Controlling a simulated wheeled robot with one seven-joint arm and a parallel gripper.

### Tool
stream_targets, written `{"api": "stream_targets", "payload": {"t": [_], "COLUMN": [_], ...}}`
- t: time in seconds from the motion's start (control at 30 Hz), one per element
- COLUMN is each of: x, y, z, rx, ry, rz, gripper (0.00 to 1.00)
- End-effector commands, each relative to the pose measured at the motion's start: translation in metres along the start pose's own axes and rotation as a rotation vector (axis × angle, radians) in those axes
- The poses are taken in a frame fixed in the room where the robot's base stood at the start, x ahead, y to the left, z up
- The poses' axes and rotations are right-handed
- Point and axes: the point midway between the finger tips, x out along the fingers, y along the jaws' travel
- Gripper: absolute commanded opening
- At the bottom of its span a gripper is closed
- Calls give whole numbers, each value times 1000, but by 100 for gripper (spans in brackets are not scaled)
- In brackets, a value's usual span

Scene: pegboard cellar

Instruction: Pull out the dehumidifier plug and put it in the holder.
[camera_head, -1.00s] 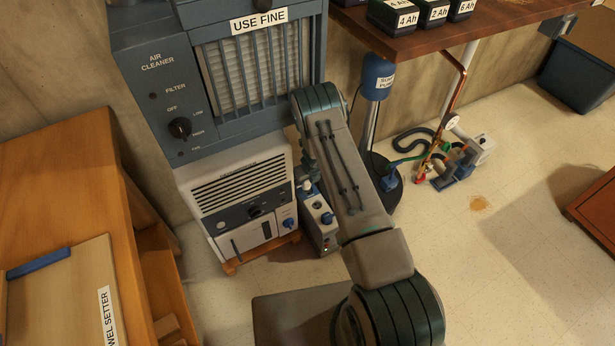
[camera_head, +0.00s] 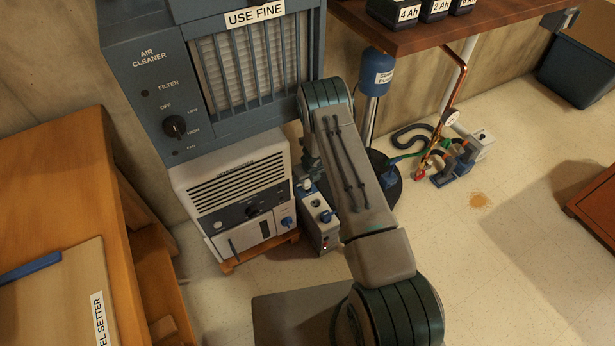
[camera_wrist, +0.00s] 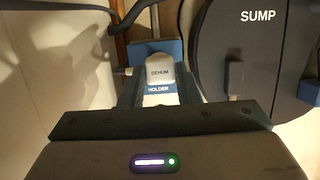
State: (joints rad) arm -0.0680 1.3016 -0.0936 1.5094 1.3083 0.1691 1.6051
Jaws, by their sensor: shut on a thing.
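The plug marked DEHUM (camera_wrist: 159,72) is pale and sits between the fingers of my gripper (camera_wrist: 160,92), which is shut on it. A HOLDER label (camera_wrist: 159,89) shows just below the plug in the wrist view. I cannot tell whether the plug touches the holder or is above it. The dehumidifier (camera_head: 237,195) is the white grilled unit under the air cleaner. A small grey box (camera_head: 319,232) with blue parts on top stands to its right, a small light on its front. In the head view my arm largely hides my gripper and the plug.
The blue-grey air cleaner (camera_head: 165,75) stands above the dehumidifier. The dark sump lid (camera_wrist: 258,50) is close on the right in the wrist view. The sump pump (camera_head: 376,75) and piping stand right of my arm. A wooden cabinet (camera_head: 50,190) is at left.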

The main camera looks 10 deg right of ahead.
Motion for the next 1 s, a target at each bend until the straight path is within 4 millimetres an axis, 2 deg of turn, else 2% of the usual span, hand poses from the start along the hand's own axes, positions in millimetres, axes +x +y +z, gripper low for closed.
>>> {"api": "stream_targets", "payload": {"t": [1.0], "x": [6], "y": [2], "z": [-7], "rx": [-1], "ry": [3], "rz": [2], "gripper": [2]}}
